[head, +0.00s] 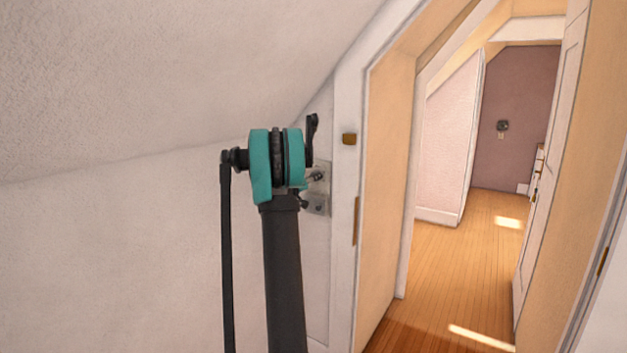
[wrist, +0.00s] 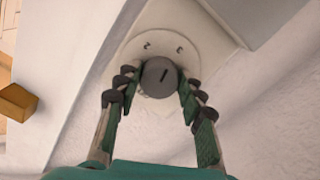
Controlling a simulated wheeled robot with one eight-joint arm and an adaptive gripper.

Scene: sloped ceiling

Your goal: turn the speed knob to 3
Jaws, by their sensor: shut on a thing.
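My gripper (wrist: 157,84) is shut on the knob, one finger on each side. In the head view my arm covers the knob and most of the gripper; only pale wall plates (head: 318,204) show beside it.
A sloped ceiling (head: 180,70) comes down low above my arm. Right of the plates is a white door frame (head: 347,230) with a small brass piece (head: 349,138), also in the wrist view (wrist: 17,102). Beyond it lies an open doorway with clear wooden floor (head: 450,270).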

